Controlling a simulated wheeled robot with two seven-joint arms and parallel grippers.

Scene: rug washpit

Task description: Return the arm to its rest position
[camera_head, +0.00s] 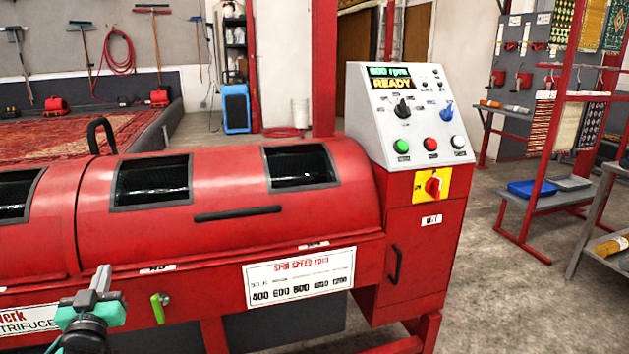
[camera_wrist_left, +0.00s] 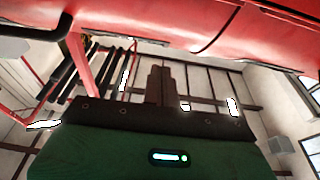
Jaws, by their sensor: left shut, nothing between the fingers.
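My left gripper (camera_head: 101,278) shows at the lower left of the head view, in front of the red centrifuge (camera_head: 215,235). Its fingers point up and it holds nothing. In the left wrist view the two dark fingers of the left gripper (camera_wrist_left: 160,84) are together, with the red machine body (camera_wrist_left: 150,20) along the top of the picture. The control panel (camera_head: 410,115) stands to the right, its display (camera_head: 390,84) reading "600 rpm" and "READY". My right gripper is in neither view.
A green lever (camera_head: 159,308) is just right of my left gripper on the machine front. A black handle (camera_head: 101,135) rises behind the drum. A red rack (camera_head: 540,150) and grey shelves stand at the right. The concrete floor (camera_head: 510,290) right of the machine is clear.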

